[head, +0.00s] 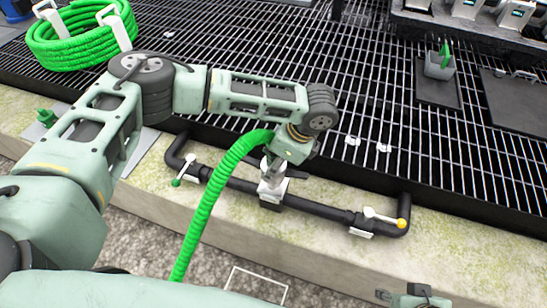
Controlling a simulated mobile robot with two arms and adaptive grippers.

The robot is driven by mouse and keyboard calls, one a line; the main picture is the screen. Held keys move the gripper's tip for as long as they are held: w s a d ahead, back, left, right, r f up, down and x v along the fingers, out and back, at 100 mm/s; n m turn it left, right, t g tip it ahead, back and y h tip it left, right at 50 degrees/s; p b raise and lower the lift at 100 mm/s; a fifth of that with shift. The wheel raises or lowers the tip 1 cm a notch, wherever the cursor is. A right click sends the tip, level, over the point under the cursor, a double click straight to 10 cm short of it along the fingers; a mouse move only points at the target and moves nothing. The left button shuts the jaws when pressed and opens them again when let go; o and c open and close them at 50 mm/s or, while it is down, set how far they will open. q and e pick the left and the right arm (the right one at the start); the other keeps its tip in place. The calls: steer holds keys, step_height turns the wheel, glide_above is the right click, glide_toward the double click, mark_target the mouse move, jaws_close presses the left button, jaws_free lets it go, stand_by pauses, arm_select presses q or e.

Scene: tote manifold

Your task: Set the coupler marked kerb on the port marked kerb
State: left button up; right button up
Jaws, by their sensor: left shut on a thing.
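My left gripper (272,168) is shut at the end of the ribbed green hose (208,195), above the middle of the black manifold pipe (325,208). The coupler at the hose end is mostly hidden by my gripper and wrist. Just below the fingers, a pale block (272,188) sits on the pipe at the middle port. I cannot tell whether the coupler touches it or is apart. No kerb marking is readable. Part of my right gripper (415,297) shows at the bottom right edge; its jaws are unclear.
A valve lever with a green tip (177,182) is at the pipe's left, and one with a yellow knob (402,222) at its right. A coiled green hose (80,38) lies at the back left. A grey block with a green piece (440,65) stands on the grating (375,60).

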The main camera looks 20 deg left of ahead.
arm_select(q)
steer(key=shift+f+b, duration=0.35)
steer(key=shift+f, duration=2)
steer(key=o, duration=1.6)
steer(key=v, duration=1.2)
